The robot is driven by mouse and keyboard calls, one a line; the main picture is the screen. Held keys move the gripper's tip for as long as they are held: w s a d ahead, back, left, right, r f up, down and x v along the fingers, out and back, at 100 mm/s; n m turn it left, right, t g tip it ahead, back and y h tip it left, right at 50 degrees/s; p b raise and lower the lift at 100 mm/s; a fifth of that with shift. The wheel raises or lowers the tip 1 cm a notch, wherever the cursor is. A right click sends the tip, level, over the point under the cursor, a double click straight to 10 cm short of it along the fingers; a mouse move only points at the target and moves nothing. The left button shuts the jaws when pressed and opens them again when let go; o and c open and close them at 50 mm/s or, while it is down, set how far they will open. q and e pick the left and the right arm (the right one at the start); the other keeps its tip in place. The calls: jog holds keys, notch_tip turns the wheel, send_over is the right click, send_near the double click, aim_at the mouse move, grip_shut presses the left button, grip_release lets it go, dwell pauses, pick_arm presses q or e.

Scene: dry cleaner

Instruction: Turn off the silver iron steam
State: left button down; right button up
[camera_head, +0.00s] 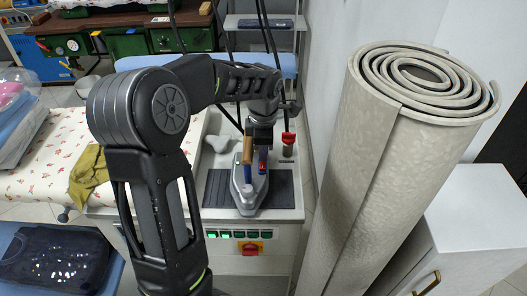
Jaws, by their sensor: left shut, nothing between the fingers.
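The silver iron (247,200) stands on a dark ribbed pad (282,190) on a light workstation. It has a brown handle (249,143) and blue and red parts on top. My left gripper (262,148) points down right above the iron, close beside the brown handle and over the red and blue part. It is shut with nothing visible in it. Whether its fingertips touch the iron is too small to tell. Below the iron, the workstation front carries several lit green switches (225,234) and a red and yellow switch (250,248). My right gripper is not in view.
A large rolled beige carpet (385,160) stands close on the right, beside a white cabinet (465,225). A floral ironing board (40,170) with an olive cloth (88,175) is on the left. A red-topped fitting (288,143) stands behind the iron on the right.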

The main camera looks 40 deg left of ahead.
pick_arm(q)
jog(key=shift+f, duration=0.3)
